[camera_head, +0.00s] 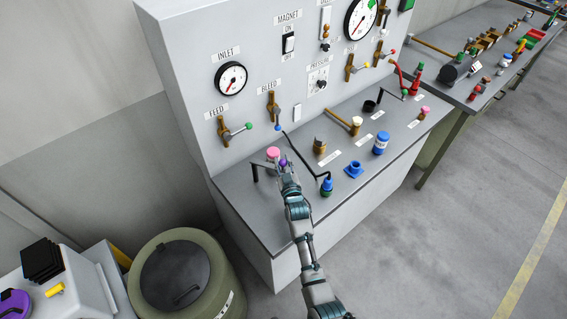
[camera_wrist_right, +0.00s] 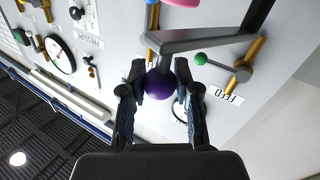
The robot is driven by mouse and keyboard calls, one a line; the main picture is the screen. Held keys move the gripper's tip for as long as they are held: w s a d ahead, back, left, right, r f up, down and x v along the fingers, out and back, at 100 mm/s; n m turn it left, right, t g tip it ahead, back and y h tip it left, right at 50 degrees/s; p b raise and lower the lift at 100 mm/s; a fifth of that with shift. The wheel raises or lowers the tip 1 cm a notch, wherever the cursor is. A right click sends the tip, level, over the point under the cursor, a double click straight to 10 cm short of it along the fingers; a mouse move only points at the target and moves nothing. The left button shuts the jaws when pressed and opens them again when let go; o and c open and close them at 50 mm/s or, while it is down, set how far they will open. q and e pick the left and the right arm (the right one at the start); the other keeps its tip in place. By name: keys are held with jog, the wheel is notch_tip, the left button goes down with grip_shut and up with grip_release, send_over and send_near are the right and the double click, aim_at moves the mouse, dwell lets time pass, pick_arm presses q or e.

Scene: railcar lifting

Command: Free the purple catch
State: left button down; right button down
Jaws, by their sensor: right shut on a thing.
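The purple catch shows as a round purple knob (camera_head: 283,163) above the near left part of the grey bench. In the right wrist view the purple knob (camera_wrist_right: 161,85) sits between the two fingers of my right gripper (camera_wrist_right: 160,94). A flat grey bar (camera_wrist_right: 205,40) passes close by the knob and runs right toward a dark post. My right gripper (camera_head: 285,170) is shut on the knob in the head view, its arm reaching up from the bottom. It partly hides what is under the knob. My left gripper is not in view.
A pink knob (camera_head: 272,153) stands just behind the purple one. The upright panel (camera_head: 185,60) with gauges and levers rises behind. A drum (camera_head: 175,285) stands at lower left.

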jog(key=c, duration=1.2)
grip_release()
jog(key=o, duration=0.4)
jog(key=shift+a, duration=0.35)
jog(key=shift+s+d+f, duration=0.1)
jog(key=shift+s+d, duration=0.15)
jog(key=shift+s, duration=0.25)
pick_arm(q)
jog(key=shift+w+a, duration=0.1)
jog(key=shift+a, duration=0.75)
pick_arm(e)
jog(key=s, duration=1)
jog(key=shift+s+d, duration=0.3)
jog(key=shift+s, duration=0.1)
jog(key=shift+c, duration=0.3)
